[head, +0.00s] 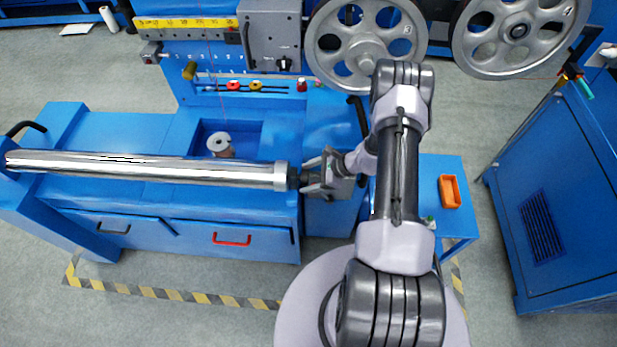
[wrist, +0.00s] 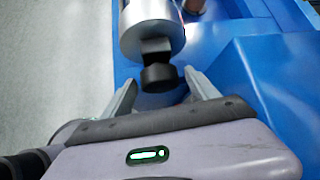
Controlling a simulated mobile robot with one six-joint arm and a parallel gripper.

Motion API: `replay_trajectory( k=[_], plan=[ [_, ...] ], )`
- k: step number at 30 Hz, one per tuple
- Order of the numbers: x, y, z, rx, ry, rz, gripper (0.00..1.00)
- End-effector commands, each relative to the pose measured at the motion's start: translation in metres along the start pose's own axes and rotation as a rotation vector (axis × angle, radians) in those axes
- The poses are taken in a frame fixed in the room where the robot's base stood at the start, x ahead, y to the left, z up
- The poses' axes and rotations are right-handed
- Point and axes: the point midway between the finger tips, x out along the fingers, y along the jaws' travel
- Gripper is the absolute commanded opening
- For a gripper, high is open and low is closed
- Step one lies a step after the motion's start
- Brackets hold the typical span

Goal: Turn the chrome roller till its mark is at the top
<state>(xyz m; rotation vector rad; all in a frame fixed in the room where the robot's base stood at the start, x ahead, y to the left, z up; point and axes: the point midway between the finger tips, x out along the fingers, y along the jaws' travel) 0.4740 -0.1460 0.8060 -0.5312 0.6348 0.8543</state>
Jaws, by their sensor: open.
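The chrome roller (head: 150,167) lies level across the blue machine, from the far left to near my gripper. A thin dark streak runs along its upper left part; I cannot tell whether it is the mark or a reflection. Its near end shows in the wrist view (wrist: 150,33) with a black shaft stub (wrist: 160,76) sticking out towards me. My gripper (head: 309,175) is at the roller's right end. In the wrist view my gripper (wrist: 164,88) is open, with one finger on each side of the stub's tip and gaps visible.
The blue machine bench (head: 170,200) lies below the roller, with drawers and a recess holding a grey spool (head: 219,142). Two spoked pulleys (head: 340,70) stand behind my arm. An orange bin (head: 449,191) is on the right. Grey floor is open in front.

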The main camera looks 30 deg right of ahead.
Motion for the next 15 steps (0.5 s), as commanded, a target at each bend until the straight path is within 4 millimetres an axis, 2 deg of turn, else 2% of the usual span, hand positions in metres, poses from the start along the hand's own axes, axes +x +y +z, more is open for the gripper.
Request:
replay_trajectory(
  k=[6, 8, 15],
  plan=[
    [0.0004, -0.0003, 0.0003, 0.0, 0.0, 0.0, 0.69],
    [0.0003, -0.0003, 0.0003, 0.0, 0.0, 0.0, 0.59],
    [0.0002, -0.0002, 0.0003, 0.0, 0.0, 0.0, 0.12]
  ],
)
